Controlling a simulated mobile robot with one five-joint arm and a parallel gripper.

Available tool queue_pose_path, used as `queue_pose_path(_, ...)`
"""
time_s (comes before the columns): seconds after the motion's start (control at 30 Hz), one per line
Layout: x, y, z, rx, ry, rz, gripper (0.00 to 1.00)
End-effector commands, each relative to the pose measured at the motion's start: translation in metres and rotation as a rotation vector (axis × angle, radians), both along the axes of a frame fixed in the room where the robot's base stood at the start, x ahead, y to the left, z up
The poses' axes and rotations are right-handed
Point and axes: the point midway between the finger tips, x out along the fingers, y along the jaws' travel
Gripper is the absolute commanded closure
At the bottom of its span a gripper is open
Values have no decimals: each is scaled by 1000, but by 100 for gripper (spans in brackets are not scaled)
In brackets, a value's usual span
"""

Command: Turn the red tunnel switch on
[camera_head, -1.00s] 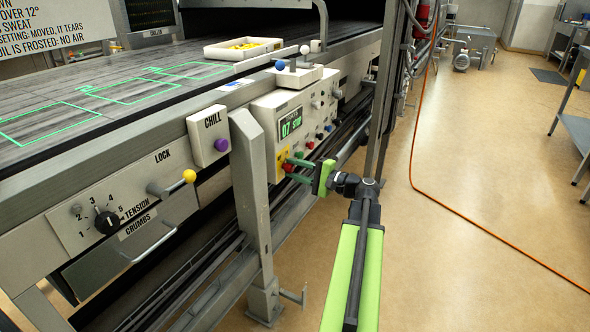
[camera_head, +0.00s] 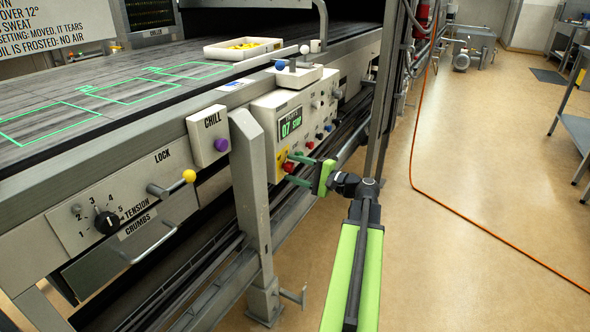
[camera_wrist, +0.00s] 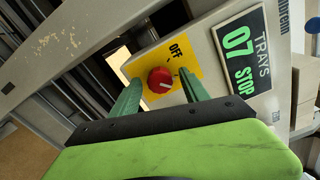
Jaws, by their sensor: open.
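The red tunnel switch (camera_head: 288,166) is a round knob on a yellow plate at the near end of the cream control box (camera_head: 262,105). In the wrist view the red switch (camera_wrist: 160,80) shows a pale pointer mark, with the word OFF on the yellow plate (camera_wrist: 178,52) beside it. My gripper (camera_head: 288,169) is open at the knob, one green finger above and one below it. In the wrist view my gripper's fingers (camera_wrist: 160,88) stand on either side of the knob, with gaps visible. Whether either finger touches it I cannot tell.
The display (camera_wrist: 240,53) reads TRAYS 07 STOP. A purple CHILL button (camera_head: 221,145) and a yellow-tipped LOCK lever (camera_head: 188,176) sit farther left.

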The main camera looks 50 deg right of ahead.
Motion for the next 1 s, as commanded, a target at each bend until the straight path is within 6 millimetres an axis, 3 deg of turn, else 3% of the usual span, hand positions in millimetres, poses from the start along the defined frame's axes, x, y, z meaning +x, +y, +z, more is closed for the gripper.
queue_pose_path(0.17,-16,-4,0,0,0,-2,47)
queue_pose_path(0.5,-107,-27,0,0,0,-4,47)
queue_pose_path(0.7,-150,-38,0,0,0,-4,47)
queue_pose_path(1.0,-170,-42,0,0,0,0,47)
